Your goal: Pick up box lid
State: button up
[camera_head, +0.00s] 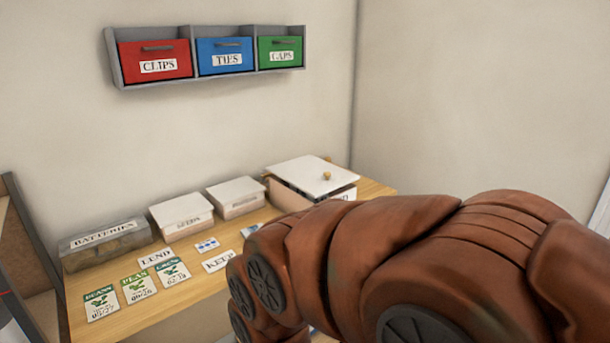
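A white box lid (305,173) with a small wooden knob lies on a box (286,196) at the right end of the wooden table. A dark gap shows between the lid and the box's front wall. A label on the box's right side is partly visible, ending in "ND". My brown arm covers the lower right of the view and hides the box's lower front. My gripper is not in view, so I cannot see its fingers.
Two smaller white-lidded boxes (181,213) (236,195) and a clear "BATTERIES" box (105,240) stand left along the wall. Seed packets (138,286) and "LEND" (155,257) and "KEEP" (217,262) cards lie in front. A wall shelf (195,85) holds red, blue and green drawers.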

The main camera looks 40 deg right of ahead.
aim_at(315, 177)
jog(key=z, duration=2.55)
jog(key=i, duration=1.15)
jog(key=u, duration=3.2)
